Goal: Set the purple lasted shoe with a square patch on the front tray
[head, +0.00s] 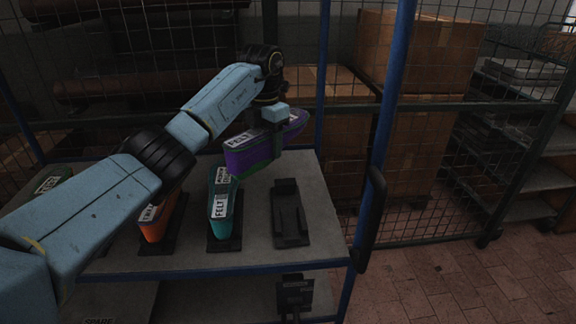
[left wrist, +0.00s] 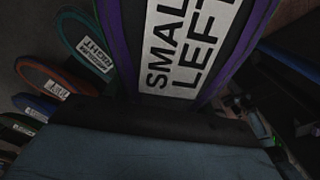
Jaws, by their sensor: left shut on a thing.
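My left gripper (head: 272,122) is shut on a purple shoe (head: 240,160), held above the shelf top. The shoe is tilted sideways, with a white label and a green lower part showing. In the left wrist view the purple shoe (left wrist: 228,50) fills the top, and its white label reads "SMALL LEFT". I cannot make out a square patch on it. An empty black stand (head: 290,226) is on the shelf top, right of and below the held shoe. I cannot tell which thing is the front tray. My right gripper is not in view.
A teal shoe (head: 222,190) and an orange shoe (head: 155,228) stand on black holders on the shelf top (head: 325,225). A green shoe is partly hidden at the left. A blue post (head: 391,75) and wire mesh stand right. Another black stand (head: 295,297) is below.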

